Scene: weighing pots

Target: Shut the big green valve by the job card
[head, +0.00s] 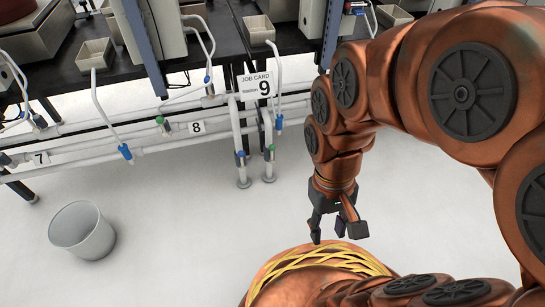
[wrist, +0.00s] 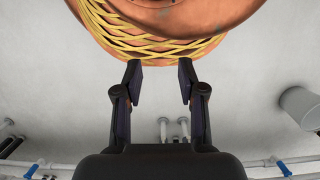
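The job card (head: 257,85), marked 9, stands on the pipework at the bench front in the head view. Below it, a small green valve handle (head: 271,149) sits on the right of two white floor standpipes. Another green handle (head: 160,121) is on the horizontal pipe left of card 8. I cannot tell from size which is the big one. My gripper (head: 337,235) points down, open and empty, right of and nearer than the standpipes, touching nothing. In the wrist view my gripper (wrist: 160,82) shows its two fingers spread wide; no green handle is visible there.
Blue-handled valves (head: 240,158) sit beside the green one and along the pipes (head: 90,145). The black bench (head: 180,52) overhangs behind, with pots and instruments. A bin (head: 82,230) stands on the floor at left. The floor between is clear.

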